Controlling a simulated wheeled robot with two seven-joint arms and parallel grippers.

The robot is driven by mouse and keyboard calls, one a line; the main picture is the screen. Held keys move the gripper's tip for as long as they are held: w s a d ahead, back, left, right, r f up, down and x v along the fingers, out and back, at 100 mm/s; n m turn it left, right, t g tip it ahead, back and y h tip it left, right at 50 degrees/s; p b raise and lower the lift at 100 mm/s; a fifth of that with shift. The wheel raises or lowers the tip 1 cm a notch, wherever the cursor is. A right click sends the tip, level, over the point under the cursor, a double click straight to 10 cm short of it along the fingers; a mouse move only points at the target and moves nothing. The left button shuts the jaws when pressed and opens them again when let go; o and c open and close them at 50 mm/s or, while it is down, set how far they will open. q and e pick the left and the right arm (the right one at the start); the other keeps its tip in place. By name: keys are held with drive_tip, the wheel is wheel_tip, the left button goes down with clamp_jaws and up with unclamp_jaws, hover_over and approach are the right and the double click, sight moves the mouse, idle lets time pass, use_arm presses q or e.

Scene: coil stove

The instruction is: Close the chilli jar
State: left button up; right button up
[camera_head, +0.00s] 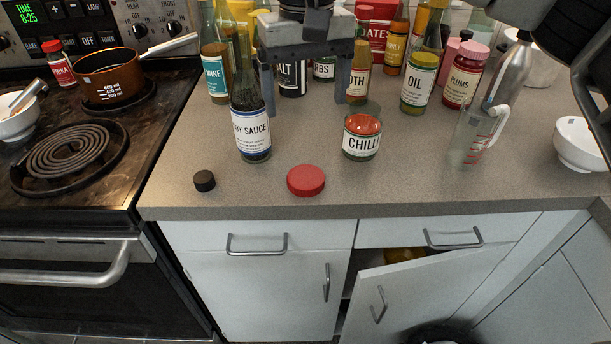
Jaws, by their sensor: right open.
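The chilli jar (361,138) stands upright and open on the counter, its red contents showing at the top. A red lid (306,181) lies flat on the counter near the front edge, left of the jar and apart from it. My right gripper (312,104) is open and empty, with its fingers pointing down. In the picture it appears above and left of the jar, between the soy sauce bottle and the jar. My left gripper is not in view.
An uncapped soy sauce bottle (250,132) stands left of the jar, with a small black cap (204,181) in front. Several bottles and jars line the back. A measuring cup (472,135) and white bowl (581,145) are right. A cabinet door (420,285) below hangs ajar.

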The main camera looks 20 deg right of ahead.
hover_over(305, 175)
wheel_tip(305, 175, down, 10)
drive_tip(key=shift+s+r+p, duration=0.1)
drive_tip(key=shift+p, duration=0.35)
wheel_tip(305, 175, down, 5)
drive_tip(key=shift+f+p, duration=0.1)
drive_tip(key=shift+p, duration=0.6)
drive_tip(key=c, duration=1.1)
